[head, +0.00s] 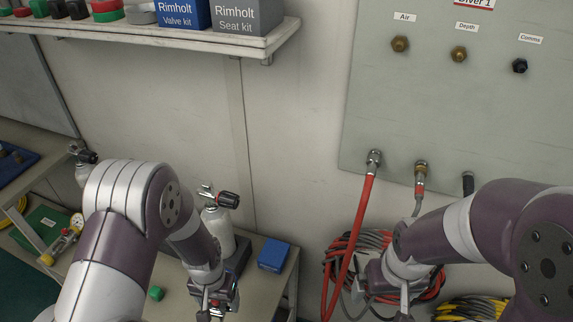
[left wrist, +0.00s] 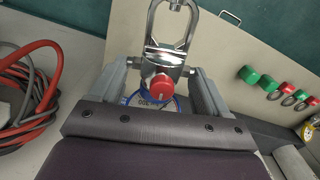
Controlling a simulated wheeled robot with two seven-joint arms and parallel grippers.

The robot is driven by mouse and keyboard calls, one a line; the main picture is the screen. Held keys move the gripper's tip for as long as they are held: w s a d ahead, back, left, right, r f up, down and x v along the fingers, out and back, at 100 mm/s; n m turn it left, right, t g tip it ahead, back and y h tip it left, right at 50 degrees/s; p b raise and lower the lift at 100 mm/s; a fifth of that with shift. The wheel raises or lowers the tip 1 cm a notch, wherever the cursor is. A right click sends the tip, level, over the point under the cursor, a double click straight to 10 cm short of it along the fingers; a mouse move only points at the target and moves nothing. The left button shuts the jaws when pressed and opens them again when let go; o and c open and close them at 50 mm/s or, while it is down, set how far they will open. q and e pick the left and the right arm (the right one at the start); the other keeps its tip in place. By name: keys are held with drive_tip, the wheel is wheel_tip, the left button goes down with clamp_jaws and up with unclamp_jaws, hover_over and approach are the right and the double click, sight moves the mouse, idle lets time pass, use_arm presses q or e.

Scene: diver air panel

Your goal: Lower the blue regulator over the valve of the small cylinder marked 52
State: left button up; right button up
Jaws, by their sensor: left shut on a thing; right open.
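My left gripper (head: 214,312) is at the bottom of the head view, in front of the bench. The left wrist view shows it shut on the regulator (left wrist: 166,58), with a metal yoke, a red knob and a blue part beneath. A pale cylinder (head: 219,232) with a black-knobbed valve (head: 226,200) stands upright on the bench, behind my left gripper and apart from it. Another cylinder (head: 82,175) with a similar valve stands further left. No number is readable on either cylinder. My right gripper (head: 402,306) is open, low at the right, partly cut off.
A blue box (head: 273,254) sits right of the nearer cylinder, and a small green cap (head: 156,293) lies in front. A shelf (head: 240,47) with kits overhangs the bench. The gas panel (head: 430,110) with a red hose (head: 357,215) and coiled hoses is at right.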

use_arm(q)
drive_tip(key=w+a+r+n+p, duration=0.2)
drive_tip(key=w+r, duration=0.2)
drive_tip(key=w, duration=0.6)
drive_tip(key=s+f+m+b, duration=0.1)
drive_tip(key=f+b, duration=0.2)
drive_tip(key=f, duration=0.1)
drive_tip(key=s+f+m+b, duration=0.1)
drive_tip(key=f+b, duration=0.2)
drive_tip(key=f, duration=0.1)
drive_tip(key=s+f+m+b, duration=0.1)
drive_tip(key=f+b, duration=0.2)
drive_tip(key=f, duration=0.1)
drive_tip(key=shift+s+d+f+m, duration=0.2)
drive_tip(key=shift+d+f+m, duration=0.1)
drive_tip(key=shift+d+f, duration=0.1)
drive_tip(key=shift+s+f, duration=0.1)
drive_tip(key=shift+f, duration=0.2)
drive_tip(key=shift+s+d+r+m, duration=0.1)
drive_tip(key=shift+s+d+m, duration=0.25)
drive_tip(key=shift+d, duration=0.3)
drive_tip(key=shift+s+d+b, duration=0.15)
drive_tip(key=shift+s+d, duration=0.15)
drive_tip(key=shift+d, duration=0.5)
drive_tip(key=shift+s+d+b, duration=0.1)
drive_tip(key=shift+s+d, duration=0.15)
drive_tip(key=shift+d, duration=0.55)
drive_tip(key=shift+s+d+b, duration=0.15)
drive_tip(key=shift+s+d, duration=0.15)
drive_tip(key=shift+d, duration=0.6)
